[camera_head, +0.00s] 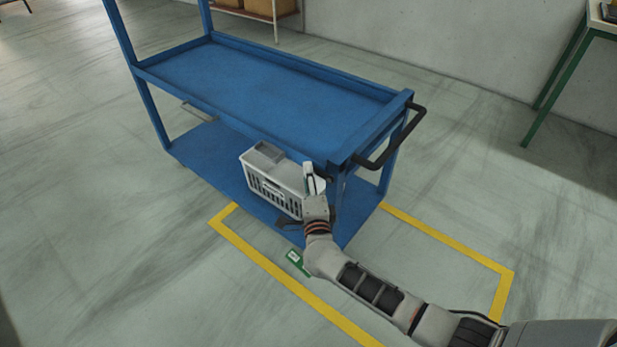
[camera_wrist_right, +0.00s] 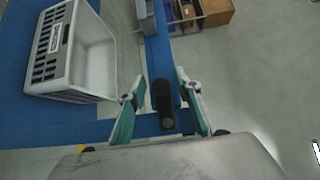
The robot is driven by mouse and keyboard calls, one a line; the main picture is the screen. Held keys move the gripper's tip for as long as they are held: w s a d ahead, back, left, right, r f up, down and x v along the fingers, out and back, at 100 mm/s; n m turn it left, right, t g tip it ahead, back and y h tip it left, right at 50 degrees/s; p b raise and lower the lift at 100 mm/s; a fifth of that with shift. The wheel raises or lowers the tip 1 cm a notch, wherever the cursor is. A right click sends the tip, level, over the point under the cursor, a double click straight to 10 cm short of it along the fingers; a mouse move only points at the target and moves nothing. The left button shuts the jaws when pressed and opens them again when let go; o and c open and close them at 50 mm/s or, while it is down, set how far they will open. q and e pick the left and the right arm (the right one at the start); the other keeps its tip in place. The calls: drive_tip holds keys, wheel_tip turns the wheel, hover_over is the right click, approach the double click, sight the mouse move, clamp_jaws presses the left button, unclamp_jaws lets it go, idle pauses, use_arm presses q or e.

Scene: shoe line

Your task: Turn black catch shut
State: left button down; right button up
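The black catch (camera_wrist_right: 163,101) shows in the right wrist view as a short dark bar against a blue part of the cart. My right gripper (camera_wrist_right: 163,86) has its two teal-padded fingers spread, one on each side of the catch, with a gap visible on both sides. In the head view my right gripper (camera_head: 314,180) is low at the near right corner of the blue cart (camera_head: 260,90), below its top shelf. I cannot make out the catch there. My left gripper is not in view.
A grey slotted crate (camera_head: 277,182) stands on the cart's lower shelf, just left of my right gripper; it also shows in the wrist view (camera_wrist_right: 62,50). A black push handle (camera_head: 392,145) sticks out at the cart's right end.

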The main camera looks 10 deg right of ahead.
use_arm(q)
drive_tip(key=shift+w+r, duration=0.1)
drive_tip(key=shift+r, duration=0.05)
use_arm(e)
drive_tip(key=shift+s, duration=0.1)
drive_tip(key=s+a, duration=0.1)
drive_tip(key=s, duration=1)
drive_tip(key=shift+s+a, duration=0.25)
drive_tip(key=shift+s, duration=0.1)
